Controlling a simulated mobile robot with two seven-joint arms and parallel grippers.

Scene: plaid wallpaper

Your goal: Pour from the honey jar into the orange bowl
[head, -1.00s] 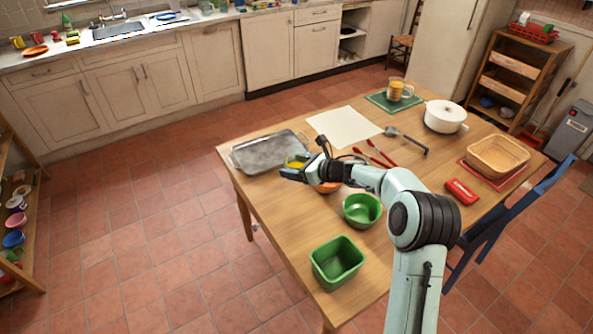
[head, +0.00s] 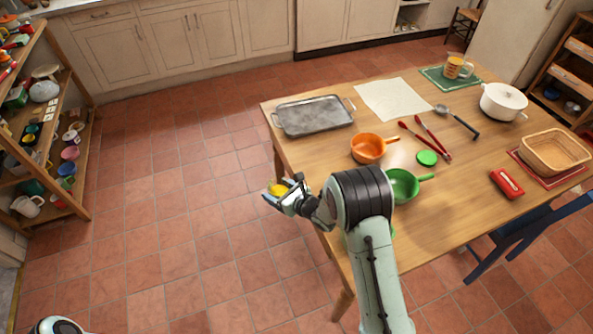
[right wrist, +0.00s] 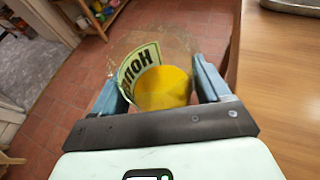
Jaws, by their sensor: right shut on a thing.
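The honey jar (head: 278,189) shows as a small yellow shape at the end of my right arm. In the right wrist view it is a clear jar (right wrist: 163,88) with yellow contents and a pale label with dark letters. My right gripper (right wrist: 157,80) is shut on it, one finger on each side. The gripper (head: 285,192) holds it left of the table's edge, with floor behind it. The orange bowl (head: 367,149), with a short handle, stands upright on the table, up and right of the jar and apart from it. My left gripper is out of view.
On the wooden table (head: 463,198) are a metal tray (head: 312,116), a green handled bowl (head: 402,186), a green lid (head: 427,158), red tongs (head: 432,138) and a white pot (head: 502,101). My right arm covers part of the near table. A full shelf (head: 78,208) stands at left.

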